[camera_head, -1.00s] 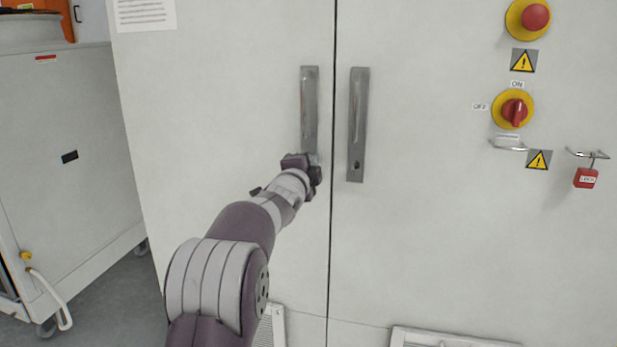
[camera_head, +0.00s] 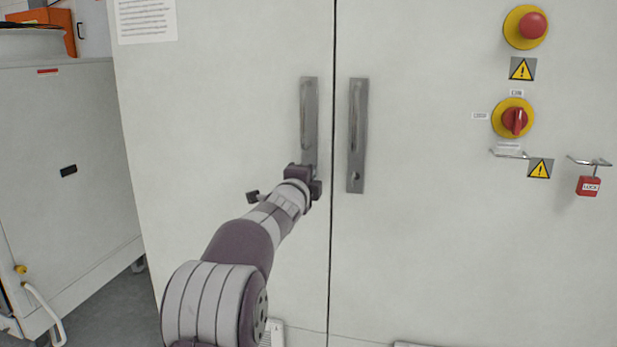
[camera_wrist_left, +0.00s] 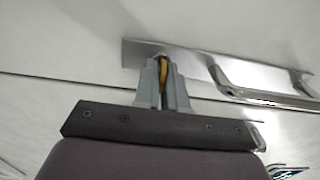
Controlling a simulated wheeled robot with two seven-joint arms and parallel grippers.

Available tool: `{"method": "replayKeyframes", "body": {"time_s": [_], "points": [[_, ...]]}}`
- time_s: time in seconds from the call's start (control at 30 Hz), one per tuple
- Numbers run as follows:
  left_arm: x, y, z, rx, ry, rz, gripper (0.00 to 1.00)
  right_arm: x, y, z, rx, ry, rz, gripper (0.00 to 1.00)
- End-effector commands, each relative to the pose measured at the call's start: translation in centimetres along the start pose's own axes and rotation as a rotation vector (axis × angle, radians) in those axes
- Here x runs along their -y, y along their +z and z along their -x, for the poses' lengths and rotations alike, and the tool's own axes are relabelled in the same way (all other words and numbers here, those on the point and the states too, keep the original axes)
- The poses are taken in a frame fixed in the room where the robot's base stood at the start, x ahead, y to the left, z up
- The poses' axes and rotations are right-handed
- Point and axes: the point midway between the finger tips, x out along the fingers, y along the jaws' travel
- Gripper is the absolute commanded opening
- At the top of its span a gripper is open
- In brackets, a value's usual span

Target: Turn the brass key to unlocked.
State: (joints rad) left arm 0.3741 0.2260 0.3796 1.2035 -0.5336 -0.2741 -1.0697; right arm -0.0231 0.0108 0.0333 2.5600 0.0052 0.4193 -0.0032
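The brass key (camera_wrist_left: 163,72) shows in the left wrist view as a thin yellow piece at one end of a metal door-handle plate (camera_wrist_left: 145,52). It sits between the two grey fingers of my left gripper (camera_wrist_left: 163,82), which are close together and appear shut on it. In the head view my left gripper (camera_head: 308,177) is at the lower end of the left door handle (camera_head: 309,115). The key is hidden there behind my gripper and wrist. Its turn angle is hard to judge. My right gripper is in neither view.
The right door handle (camera_head: 357,140) stands just right of the door seam. Further right are a red emergency button (camera_head: 532,26), a red rotary switch (camera_head: 514,119) and a red padlock (camera_head: 588,186). A grey cabinet (camera_head: 65,130) stands at the left.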

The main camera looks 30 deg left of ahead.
Motion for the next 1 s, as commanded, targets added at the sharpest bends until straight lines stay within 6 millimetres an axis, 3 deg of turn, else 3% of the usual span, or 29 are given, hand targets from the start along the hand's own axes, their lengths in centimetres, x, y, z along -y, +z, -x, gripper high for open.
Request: {"method": "replayKeyframes", "body": {"time_s": [0.07, 0.33, 0.47, 0.8, 1.0], "points": [[0.1, 0.0, 0.0, 0.0, -0.001, 0.0, 0.31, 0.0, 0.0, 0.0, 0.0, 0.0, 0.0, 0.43], [0.0, 0.0, 0.1, 0.0, -0.001, 0.001, 0.31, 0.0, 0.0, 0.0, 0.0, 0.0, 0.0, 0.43], [0.1, 0.0, 1.1, 0.0, -0.003, 0.0, 0.31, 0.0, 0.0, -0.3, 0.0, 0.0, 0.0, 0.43], [0.1, 0.1, 9.2, 0.001, -0.003, 0.001, 0.31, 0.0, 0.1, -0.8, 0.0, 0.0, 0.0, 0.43], [0.1, 0.0, 12.3, 0.001, -0.002, 0.0, 0.31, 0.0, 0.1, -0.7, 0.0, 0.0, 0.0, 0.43]]}}
